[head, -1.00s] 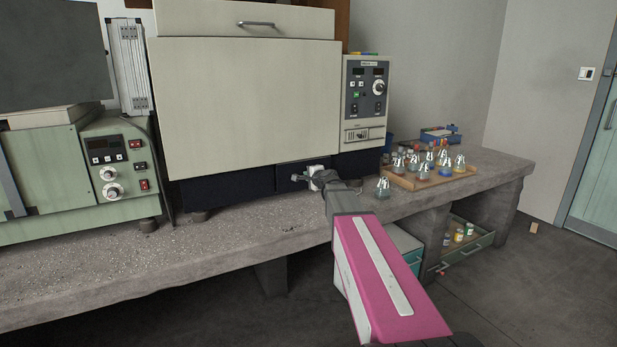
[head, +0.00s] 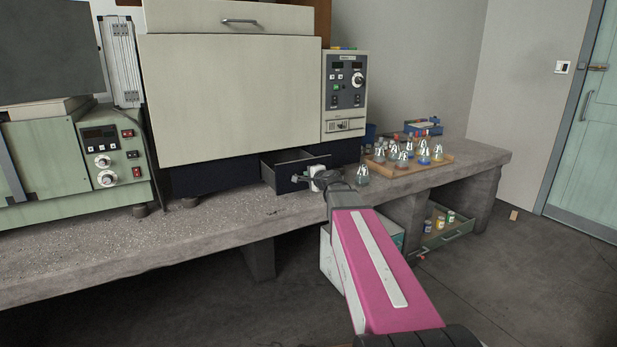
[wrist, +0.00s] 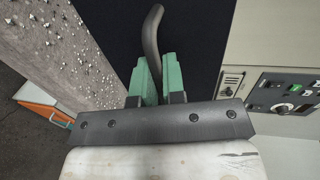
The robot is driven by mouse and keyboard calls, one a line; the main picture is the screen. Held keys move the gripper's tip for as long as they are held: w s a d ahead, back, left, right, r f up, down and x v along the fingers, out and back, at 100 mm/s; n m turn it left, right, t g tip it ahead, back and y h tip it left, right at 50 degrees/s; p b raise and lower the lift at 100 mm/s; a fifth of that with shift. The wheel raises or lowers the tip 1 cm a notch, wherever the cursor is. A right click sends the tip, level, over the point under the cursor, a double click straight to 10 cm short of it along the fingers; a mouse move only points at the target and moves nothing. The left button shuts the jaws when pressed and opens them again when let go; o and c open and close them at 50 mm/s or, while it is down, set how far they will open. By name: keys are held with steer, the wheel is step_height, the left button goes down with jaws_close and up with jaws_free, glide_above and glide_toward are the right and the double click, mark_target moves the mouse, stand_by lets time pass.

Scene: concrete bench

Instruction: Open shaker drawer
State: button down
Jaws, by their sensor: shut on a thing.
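The shaker is a large cream cabinet (head: 230,95) on the bench. Its dark drawer (head: 285,165) at the bottom of the front stands partly pulled out, with its inside showing. My gripper (head: 306,177) is at the front of this drawer. In the wrist view my gripper (wrist: 158,80) has its green fingers shut on the dark curved drawer handle (wrist: 152,35). The dark drawer front (wrist: 190,40) fills the view behind the handle. The part of the handle between the fingers is hidden.
A wooden tray (head: 437,162) with several flasks stands on the concrete bench (head: 90,245) right of the shaker. A green device (head: 70,160) stands at left. Below the bench, another drawer (head: 452,233) holding small bottles is open.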

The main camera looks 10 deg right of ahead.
steer(key=shift+s, duration=0.3)
steer(key=c, duration=1.2)
jaws_free()
steer(key=shift+d, duration=0.1)
steer(key=shift+c, duration=0.2)
steer(key=v, duration=1.1)
